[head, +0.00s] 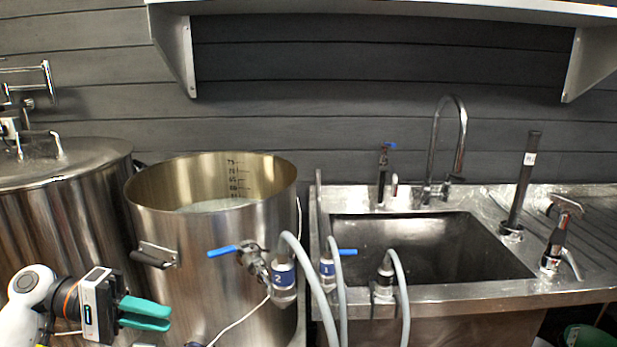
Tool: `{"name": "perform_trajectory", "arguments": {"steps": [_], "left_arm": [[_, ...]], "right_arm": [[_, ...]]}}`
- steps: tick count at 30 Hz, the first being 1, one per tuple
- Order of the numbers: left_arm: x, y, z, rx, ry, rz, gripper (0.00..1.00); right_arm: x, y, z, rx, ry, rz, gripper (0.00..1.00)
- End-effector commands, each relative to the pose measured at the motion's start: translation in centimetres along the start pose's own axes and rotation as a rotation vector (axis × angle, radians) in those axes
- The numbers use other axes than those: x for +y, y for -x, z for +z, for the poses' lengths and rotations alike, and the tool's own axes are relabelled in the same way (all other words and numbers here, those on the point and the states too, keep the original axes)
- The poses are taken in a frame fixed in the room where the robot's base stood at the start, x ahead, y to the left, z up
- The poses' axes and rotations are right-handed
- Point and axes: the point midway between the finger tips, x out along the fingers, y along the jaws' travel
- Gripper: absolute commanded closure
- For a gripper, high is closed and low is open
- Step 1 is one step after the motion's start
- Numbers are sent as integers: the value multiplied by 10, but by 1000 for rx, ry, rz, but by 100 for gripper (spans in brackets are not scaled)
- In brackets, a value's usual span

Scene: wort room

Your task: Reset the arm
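My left gripper (168,317) is at the lower left, with a white and black body and two teal fingers pointing right. The fingers show a narrow gap between them and nothing is held there. It is in front of the open steel kettle (185,265), and I cannot tell how far from the kettle wall it is. My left arm comes in from the bottom left corner. My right gripper and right arm are not in view.
A lidded steel tank (75,205) stands at the left. Blue-handled valves (222,251) and grey hoses (315,275) stick out ahead of the kettle and sink. The steel sink (420,247) with its tall faucet (461,135) is at the right. A shelf (400,10) hangs above.

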Motion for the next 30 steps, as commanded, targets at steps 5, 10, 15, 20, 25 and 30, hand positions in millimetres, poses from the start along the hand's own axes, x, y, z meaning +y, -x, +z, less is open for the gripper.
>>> {"name": "perform_trajectory", "arguments": {"steps": [5,10,15,20,25,30], "left_arm": [[47,-32,-6,-16,-17,114,82],[111,-70,-21,-34,-58,276,82],[192,-114,-58,-60,-150,517,82],[249,-136,-102,-98,-265,763,82],[275,-134,-139,-140,-347,976,82],[283,-124,-164,-166,-385,1121,82]], "right_arm": [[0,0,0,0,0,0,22],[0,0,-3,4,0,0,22],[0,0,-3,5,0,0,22],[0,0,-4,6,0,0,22],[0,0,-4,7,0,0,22],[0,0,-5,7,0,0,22]]}}
